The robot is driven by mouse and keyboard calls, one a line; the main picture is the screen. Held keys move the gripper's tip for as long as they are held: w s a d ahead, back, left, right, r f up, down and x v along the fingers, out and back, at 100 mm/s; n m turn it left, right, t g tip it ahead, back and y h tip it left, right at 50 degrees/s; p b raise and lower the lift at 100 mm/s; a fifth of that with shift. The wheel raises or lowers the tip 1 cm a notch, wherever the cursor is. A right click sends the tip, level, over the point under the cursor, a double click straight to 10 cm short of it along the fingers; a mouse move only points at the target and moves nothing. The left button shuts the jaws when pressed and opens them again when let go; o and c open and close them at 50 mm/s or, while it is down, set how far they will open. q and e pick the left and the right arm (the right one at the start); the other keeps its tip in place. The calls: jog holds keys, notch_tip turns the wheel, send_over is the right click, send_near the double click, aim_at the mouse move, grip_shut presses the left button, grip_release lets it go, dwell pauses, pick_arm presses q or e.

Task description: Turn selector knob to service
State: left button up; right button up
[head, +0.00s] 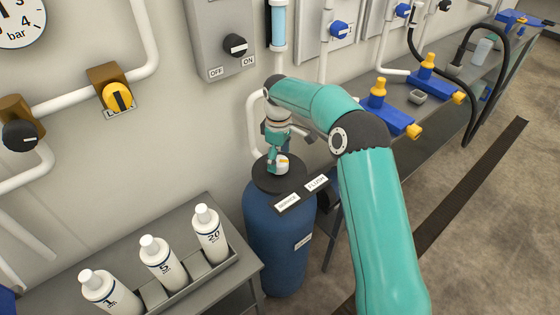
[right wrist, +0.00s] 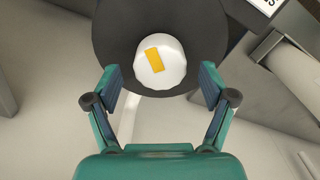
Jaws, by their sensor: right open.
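The selector knob (head: 283,166) is white with a yellow mark and sits on the black top of a blue tank (head: 277,235). A dark plate on the tank carries two labels, SERVICE (head: 287,200) on the left and FLUSH (head: 316,182) on the right. My right gripper (head: 276,158) is at the knob, coming from above. In the right wrist view, the open fingers (right wrist: 161,75) stand on either side of the white knob (right wrist: 172,48), with a gap on both sides. The yellow mark is slightly tilted there. My left gripper is not in view.
A tray (head: 218,272) with several white bottles stands at lower left. A grey ON/OFF panel (head: 212,30) and piping with a yellow knob (head: 118,97) are on the wall. A bench (head: 400,115) with blue and yellow fittings runs along the wall at right.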

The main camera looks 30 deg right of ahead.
jog(key=shift+f, duration=0.95)
jog(key=c, duration=1.1)
jog(key=shift+d, duration=0.2)
jog(key=shift+c, duration=0.3)
jog(key=shift+a, duration=0.15)
